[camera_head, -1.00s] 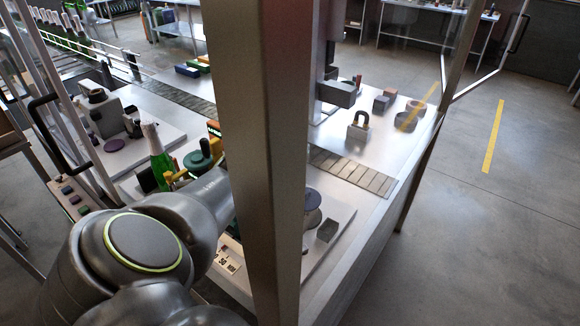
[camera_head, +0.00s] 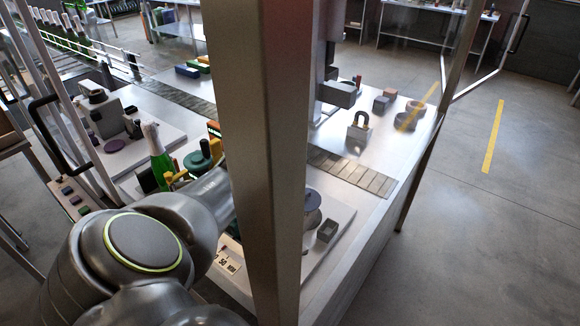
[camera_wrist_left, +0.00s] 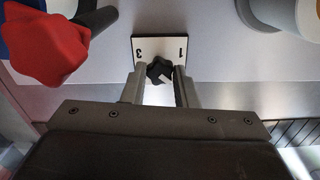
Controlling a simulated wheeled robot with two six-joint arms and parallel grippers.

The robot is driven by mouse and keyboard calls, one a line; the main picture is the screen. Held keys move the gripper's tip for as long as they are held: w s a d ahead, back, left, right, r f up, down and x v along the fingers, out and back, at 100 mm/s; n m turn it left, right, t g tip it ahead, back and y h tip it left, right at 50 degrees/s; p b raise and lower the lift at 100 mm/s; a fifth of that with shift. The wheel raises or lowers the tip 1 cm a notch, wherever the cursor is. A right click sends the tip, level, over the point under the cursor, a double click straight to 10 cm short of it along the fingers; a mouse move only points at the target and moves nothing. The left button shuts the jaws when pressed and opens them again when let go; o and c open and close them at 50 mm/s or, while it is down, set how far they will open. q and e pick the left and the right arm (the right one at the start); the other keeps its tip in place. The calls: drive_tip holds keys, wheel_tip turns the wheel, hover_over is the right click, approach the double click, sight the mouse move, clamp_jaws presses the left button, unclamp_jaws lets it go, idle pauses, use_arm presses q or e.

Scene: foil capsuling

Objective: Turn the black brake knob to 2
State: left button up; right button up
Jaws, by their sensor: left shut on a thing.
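The black knob (camera_wrist_left: 159,71) is a small lobed star with a pale mark on its lower right. It sits on a white plate (camera_wrist_left: 160,46) that reads 3 at the left and 1 at the right; no 2 is visible. My left gripper (camera_wrist_left: 160,80) has its two fingers on either side of the knob, shut on it. In the head view my left arm reaches in from the left, and its gripper and the knob are hidden behind the metal post. My right gripper is not in view.
In the wrist view a large red knob (camera_wrist_left: 45,42) is at the upper left and a grey cylinder (camera_wrist_left: 272,12) at the upper right. In the head view a thick metal post (camera_head: 258,160) blocks the middle. A green bottle (camera_head: 159,160) stands beyond my arm.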

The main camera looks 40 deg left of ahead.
use_arm(q)
drive_tip(key=shift+r, duration=0.15)
drive_tip(key=o, duration=1)
wheel_tip(320, 180, up, 17)
drive_tip(key=b, duration=0.3)
drive_tip(key=shift+r, duration=0.15)
